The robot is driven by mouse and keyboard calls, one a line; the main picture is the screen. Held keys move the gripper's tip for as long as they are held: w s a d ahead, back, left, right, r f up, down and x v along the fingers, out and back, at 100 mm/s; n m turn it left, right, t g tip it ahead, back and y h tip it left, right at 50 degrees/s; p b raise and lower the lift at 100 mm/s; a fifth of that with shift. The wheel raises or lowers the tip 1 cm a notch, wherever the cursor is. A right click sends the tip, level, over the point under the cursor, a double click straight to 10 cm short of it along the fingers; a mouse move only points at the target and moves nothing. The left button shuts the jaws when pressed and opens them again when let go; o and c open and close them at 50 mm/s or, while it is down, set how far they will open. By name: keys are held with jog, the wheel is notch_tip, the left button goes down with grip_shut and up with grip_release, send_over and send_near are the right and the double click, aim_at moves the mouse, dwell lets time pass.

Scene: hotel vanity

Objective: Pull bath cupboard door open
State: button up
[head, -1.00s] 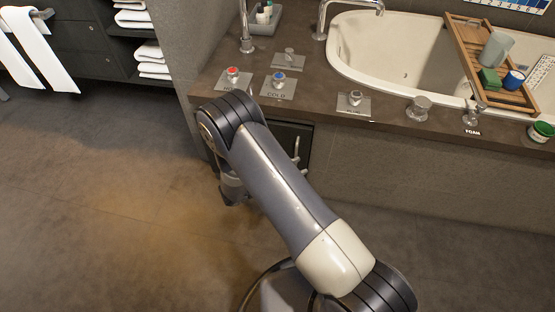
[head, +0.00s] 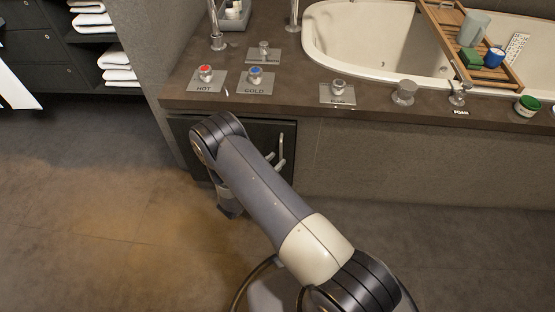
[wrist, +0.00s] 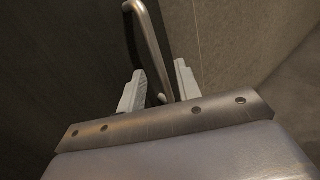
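The bath cupboard door (head: 262,133) is a dark panel under the counter's left part in the head view, partly hidden by my arm. Its silver bar handle (head: 282,147) stands near the right edge. I cannot tell whether the door is fully closed. In the wrist view, the handle (wrist: 151,45) runs down from the top towards the space between the pale fingers of my gripper (wrist: 158,88). The fingers are apart, with the handle's lower end between them; I see no clear grip on it.
The counter (head: 300,108) overhangs the cupboard, with a hot knob (head: 205,73) and a cold knob (head: 255,76) on top. The bathtub (head: 350,45) is set in at right. Dark shelves with towels (head: 116,56) stand at left. The floor (head: 90,210) is clear.

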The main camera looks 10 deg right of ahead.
jog(key=shift+x, duration=1.05)
grip_shut()
